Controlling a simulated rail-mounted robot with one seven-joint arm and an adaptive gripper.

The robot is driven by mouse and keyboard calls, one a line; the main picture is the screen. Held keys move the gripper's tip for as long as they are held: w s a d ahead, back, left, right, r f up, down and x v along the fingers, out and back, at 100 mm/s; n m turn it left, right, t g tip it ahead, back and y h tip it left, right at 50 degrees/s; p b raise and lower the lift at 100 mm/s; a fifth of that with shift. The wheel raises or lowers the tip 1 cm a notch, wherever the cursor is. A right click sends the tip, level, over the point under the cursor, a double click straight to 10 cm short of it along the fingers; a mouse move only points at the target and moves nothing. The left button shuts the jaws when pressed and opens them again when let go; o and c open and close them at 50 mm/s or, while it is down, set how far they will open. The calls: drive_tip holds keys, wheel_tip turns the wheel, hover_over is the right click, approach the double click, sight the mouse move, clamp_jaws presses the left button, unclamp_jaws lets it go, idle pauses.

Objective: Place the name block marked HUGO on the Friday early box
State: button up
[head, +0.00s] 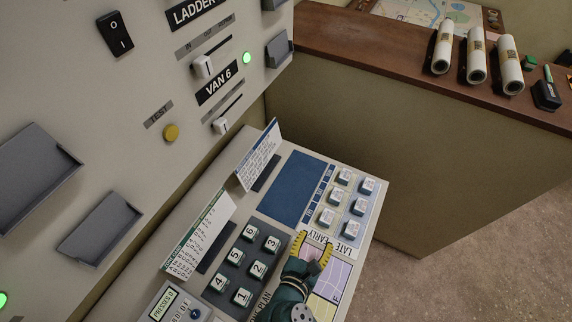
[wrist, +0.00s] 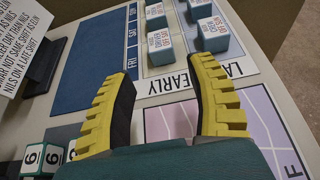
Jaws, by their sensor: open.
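Several pale blue-grey blocks with white lettered tops stand in two columns beside the EARLY and LATE labels (head: 317,237). A FRI label (wrist: 131,61) is on the blue strip beside the EARLY column; I cannot tell whether the nearest block stands in that row. My gripper (wrist: 165,75) is open and empty over the board near EARLY, its yellow fingers apart; it also shows in the head view (head: 313,246).
A plain blue panel (head: 293,188) lies left of the blocks. Numbered cubes (head: 242,297) and upright printed cards (head: 259,155) stand farther left. A lilac grid (wrist: 170,122) lies under my gripper. White rolls (head: 475,60) lie on the back counter (head: 390,55).

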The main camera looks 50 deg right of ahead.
drive_tip(key=w+a+r+n+t+h, duration=0.1)
drive_tip(key=w+r+n+t+h, duration=0.35)
drive_tip(key=r, duration=0.85)
drive_tip(key=w+r+n+t+h, duration=0.1)
drive_tip(key=w+r+n+t, duration=0.6)
drive_tip(key=r, duration=0.5)
drive_tip(key=w+a+r+m+t+y, duration=0.1)
drive_tip(key=a+r+m+y, duration=0.4)
drive_tip(key=m, duration=0.5)
drive_tip(key=w+a+r+m+t+y, duration=0.1)
drive_tip(key=a+r+m+t+y, duration=0.3)
drive_tip(key=r+m, duration=0.6)
drive_tip(key=w+a+r+m+t+y, duration=0.1)
drive_tip(key=a+r+m+t+y, duration=0.2)
drive_tip(key=a+r+m+y, duration=0.4)
drive_tip(key=m+y, duration=0.2)
drive_tip(key=m, duration=0.2)
drive_tip(key=shift+a+r+m, duration=0.3)
drive_tip(key=shift+a+m, duration=0.05)
drive_tip(key=shift+a, duration=0.05)
